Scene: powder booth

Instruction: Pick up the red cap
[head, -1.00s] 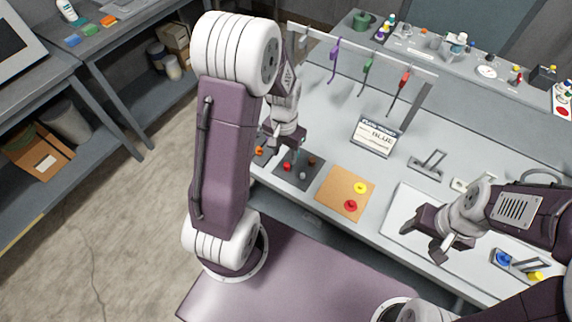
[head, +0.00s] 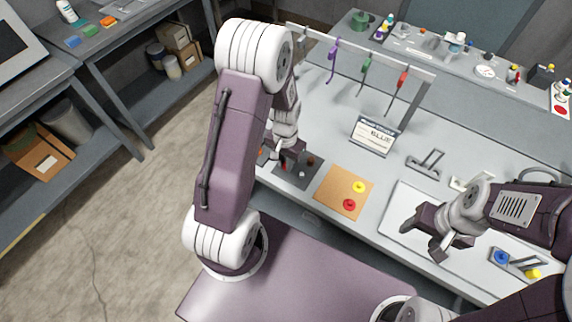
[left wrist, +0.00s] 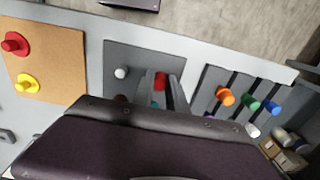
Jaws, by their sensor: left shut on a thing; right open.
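The red cap (left wrist: 160,80) is a small red piece between the fingertips of my left gripper (left wrist: 162,88) in the left wrist view. It is at the dark grey pad (left wrist: 113,61); I cannot tell whether it is clear of the pad. In the head view my left gripper (head: 285,158) is low over the same pad (head: 289,178), and the cap is mostly hidden by the fingers. The gripper is shut on it. My right gripper (head: 424,234) is open and empty above the white board at the right.
A white piece (head: 302,174) stands on the grey pad near the gripper. An orange board (head: 331,198) beside it holds a yellow knobbed disc (head: 359,187) and a red one (head: 349,205). A rack (left wrist: 213,82) of coloured pegs is on the other side. A sign (head: 372,138) stands behind.

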